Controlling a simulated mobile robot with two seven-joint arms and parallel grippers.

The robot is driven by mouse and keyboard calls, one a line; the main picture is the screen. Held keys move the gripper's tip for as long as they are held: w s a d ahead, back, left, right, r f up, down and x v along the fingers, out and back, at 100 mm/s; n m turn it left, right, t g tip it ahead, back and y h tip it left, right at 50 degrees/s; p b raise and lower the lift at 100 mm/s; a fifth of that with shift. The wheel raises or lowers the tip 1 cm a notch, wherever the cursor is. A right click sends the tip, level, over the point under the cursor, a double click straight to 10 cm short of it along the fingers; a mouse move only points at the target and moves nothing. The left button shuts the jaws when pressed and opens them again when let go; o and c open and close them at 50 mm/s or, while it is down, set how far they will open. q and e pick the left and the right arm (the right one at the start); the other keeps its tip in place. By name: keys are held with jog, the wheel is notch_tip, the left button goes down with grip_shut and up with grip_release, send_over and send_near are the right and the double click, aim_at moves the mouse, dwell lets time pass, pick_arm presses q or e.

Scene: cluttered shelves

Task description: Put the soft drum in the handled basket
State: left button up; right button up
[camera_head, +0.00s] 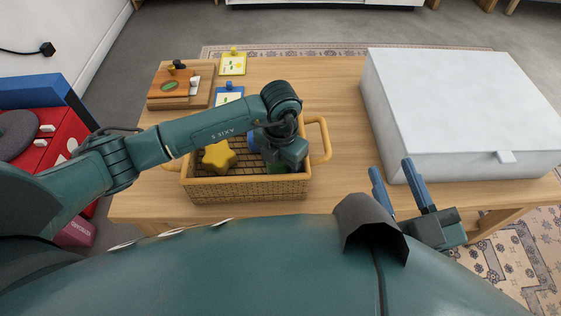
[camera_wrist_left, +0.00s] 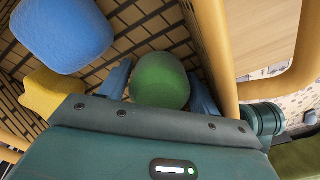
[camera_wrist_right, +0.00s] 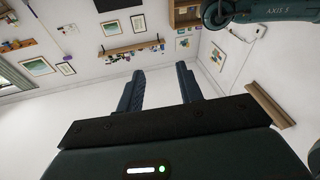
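The handled basket (camera_head: 248,188) is a woven tan basket with looped handles, standing on the wooden table. My left gripper (camera_head: 285,158) reaches down into its right side. In the left wrist view a rounded green thing (camera_wrist_left: 160,80), likely the soft drum, sits between the fingers of my left gripper (camera_wrist_left: 160,88), inside the basket. The fingers lie close on both its sides; whether they press on it cannot be told. My right gripper (camera_head: 403,190) is open and empty near the table's front edge; its spread fingers also show in the right wrist view (camera_wrist_right: 160,90).
A yellow star-shaped thing (camera_head: 218,156) and a blue rounded thing (camera_wrist_left: 64,34) are also in the basket. A large white box (camera_head: 460,105) fills the table's right. Wooden boards (camera_head: 182,88) and small cards (camera_head: 232,64) lie at the back left.

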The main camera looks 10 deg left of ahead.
pick_arm(q)
jog(key=shift+r, duration=0.35)
notch_tip(320, 180, up, 11)
jog(key=p, duration=0.4)
jog(key=shift+f, duration=0.15)
jog(key=shift+r, duration=0.5)
pick_arm(e)
jog(key=shift+s+d+f+n+g+h, duration=0.15)
jog(key=shift+d+f+n+g+h, duration=0.15)
jog(key=shift+d+h, duration=0.2)
jog(key=shift+r, duration=0.2)
